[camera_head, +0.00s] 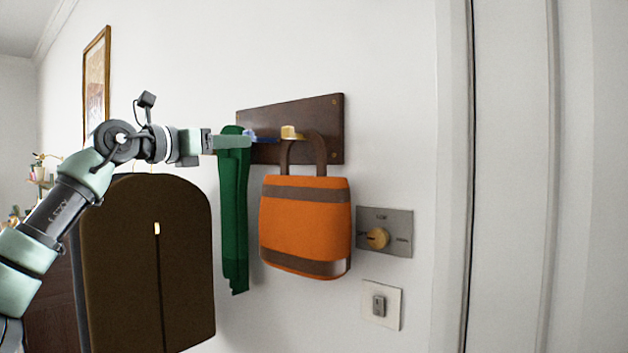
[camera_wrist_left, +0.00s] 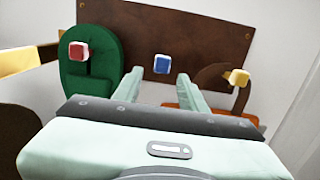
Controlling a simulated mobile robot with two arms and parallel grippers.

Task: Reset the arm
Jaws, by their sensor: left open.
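My left gripper (camera_head: 248,141) is in front of the brown wall rack. In the left wrist view its two fingers (camera_wrist_left: 158,88) are apart, with nothing held between them. A blue peg (camera_wrist_left: 162,64) shows on the rack beyond the gap between the fingertips; it also shows in the head view (camera_head: 264,140), just past the gripper. A green scarf (camera_head: 235,215) hangs from a red peg (camera_wrist_left: 78,51). An orange bag (camera_head: 305,225) hangs by its brown strap from a yellow peg (camera_head: 291,132). My right gripper is not in view.
The dark rack (camera_head: 328,120) is fixed to the white wall. A dial plate (camera_head: 385,231) and a switch (camera_head: 381,304) are right of the bag. A door frame (camera_head: 470,180) is farther right.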

